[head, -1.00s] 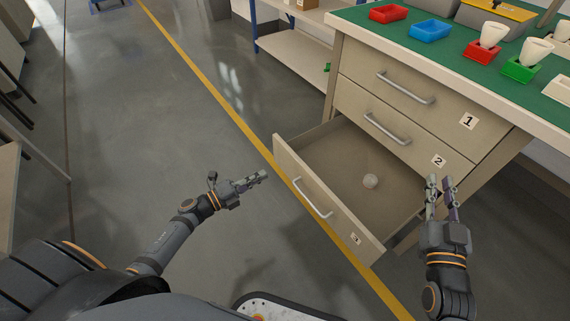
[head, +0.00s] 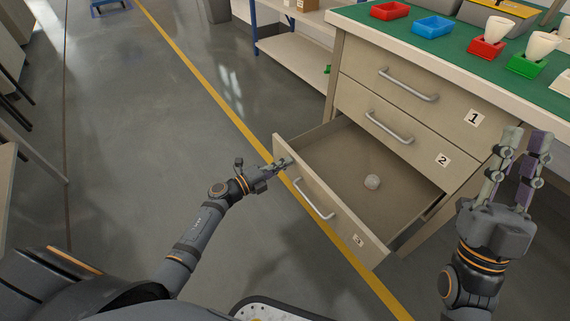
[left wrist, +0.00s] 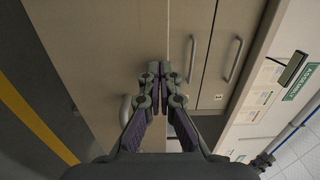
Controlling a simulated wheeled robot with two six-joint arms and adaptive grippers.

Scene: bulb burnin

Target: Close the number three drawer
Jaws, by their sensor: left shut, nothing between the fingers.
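The number three drawer (head: 330,205) is the lowest of the cabinet and stands pulled well out, with a bar handle (head: 313,200) on its front. My right gripper (head: 522,140) is open and empty, raised right of the drawer.
Drawers one (head: 400,80) and two (head: 400,130) above are shut. The green-topped bench (head: 470,50) holds red, blue and green trays, some with bulbs. A shelf rack (head: 290,60) stands behind. The floor left of the drawer, with its yellow line (head: 215,95), is clear.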

